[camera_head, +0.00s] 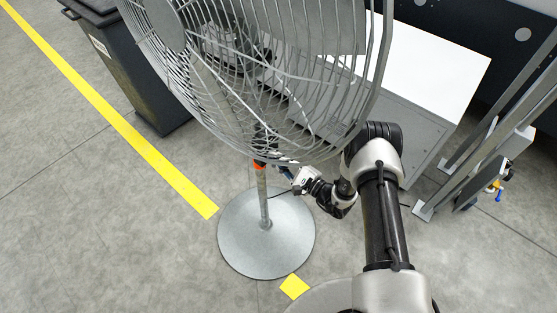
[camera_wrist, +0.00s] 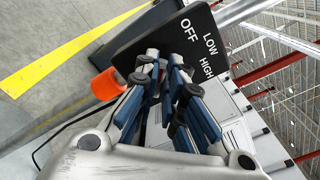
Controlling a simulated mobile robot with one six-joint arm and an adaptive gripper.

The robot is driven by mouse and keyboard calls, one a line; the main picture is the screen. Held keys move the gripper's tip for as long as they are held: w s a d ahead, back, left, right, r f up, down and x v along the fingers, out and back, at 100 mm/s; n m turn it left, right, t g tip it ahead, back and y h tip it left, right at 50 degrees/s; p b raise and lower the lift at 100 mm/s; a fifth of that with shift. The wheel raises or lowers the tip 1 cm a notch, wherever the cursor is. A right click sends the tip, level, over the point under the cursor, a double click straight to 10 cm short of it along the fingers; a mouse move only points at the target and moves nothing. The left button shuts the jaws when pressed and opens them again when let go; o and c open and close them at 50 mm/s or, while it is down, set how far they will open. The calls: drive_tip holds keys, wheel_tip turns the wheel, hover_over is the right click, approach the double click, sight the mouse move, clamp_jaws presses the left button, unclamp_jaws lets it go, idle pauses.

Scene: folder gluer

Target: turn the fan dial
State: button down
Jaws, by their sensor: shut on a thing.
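The large grey pedestal fan (camera_head: 265,232) stands on a round base, its wire cage filling the upper middle of the head view. In the wrist view a black control plate (camera_wrist: 165,39) on the fan carries the white words OFF, LOW and HIGH. My gripper (camera_wrist: 166,62) is at the lower edge of this plate, its blue-padded fingers close together and shut on the dial. The fingers hide the dial, so its pointing direction cannot be told. In the head view my gripper (camera_head: 283,171) reaches the pole just below the cage.
An orange collar (camera_wrist: 106,84) sits on the pole beside the plate. A dark bin (camera_head: 135,75) stands behind left, a white-topped grey cabinet (camera_head: 437,65) behind right. Metal frame legs (camera_head: 480,150) stand at the right. Floor left of the base is clear.

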drive_tip(key=c, duration=1.7)
unclamp_jaws()
drive_tip(key=shift+d, duration=0.1)
drive_tip(key=v, duration=1.2)
